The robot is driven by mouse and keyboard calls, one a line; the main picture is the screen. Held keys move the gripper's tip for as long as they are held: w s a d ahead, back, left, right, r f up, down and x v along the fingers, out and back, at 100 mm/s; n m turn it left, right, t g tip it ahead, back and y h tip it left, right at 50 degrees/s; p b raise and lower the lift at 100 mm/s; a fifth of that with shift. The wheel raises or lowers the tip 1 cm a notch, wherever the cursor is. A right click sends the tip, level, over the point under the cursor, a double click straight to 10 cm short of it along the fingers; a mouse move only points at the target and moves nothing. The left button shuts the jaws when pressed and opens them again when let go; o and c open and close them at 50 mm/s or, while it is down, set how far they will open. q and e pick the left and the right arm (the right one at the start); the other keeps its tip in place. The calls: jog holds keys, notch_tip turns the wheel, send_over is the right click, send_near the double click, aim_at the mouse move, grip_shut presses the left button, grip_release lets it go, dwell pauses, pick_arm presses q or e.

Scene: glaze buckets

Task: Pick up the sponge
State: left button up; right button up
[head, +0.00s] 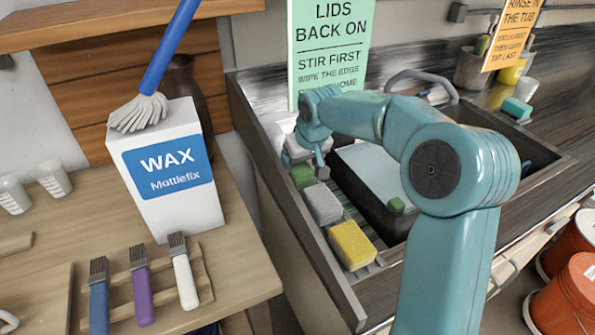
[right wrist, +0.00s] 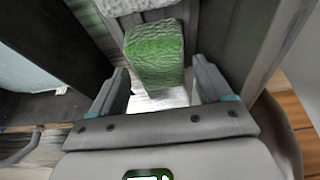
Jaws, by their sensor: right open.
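A green sponge (head: 302,175) lies on the sink's left ledge, in a row with a grey sponge (head: 322,204) and a yellow sponge (head: 352,245). My right gripper (head: 318,160) is just behind the green sponge, seen small and partly hidden by my arm. In the right wrist view the green sponge (right wrist: 155,55) lies ahead of the open fingers (right wrist: 161,72), roughly centred between them. The jaws hold nothing. My left gripper is not in view.
A green sign (head: 332,45) stands behind. A wax box (head: 165,170) and several brushes are on the left table. Orange buckets (head: 565,300) stand at the right.

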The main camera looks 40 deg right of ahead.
aim_at(300, 168)
jog(key=x, duration=0.2)
jog(key=shift+d+f, duration=0.15)
jog(key=shift+f, duration=0.25)
jog(key=shift+w+f, duration=0.3)
jog(key=shift+f, duration=0.1)
jog(key=shift+s+r, duration=0.1)
jog(key=shift+c, duration=0.9)
jog(key=c, duration=0.5)
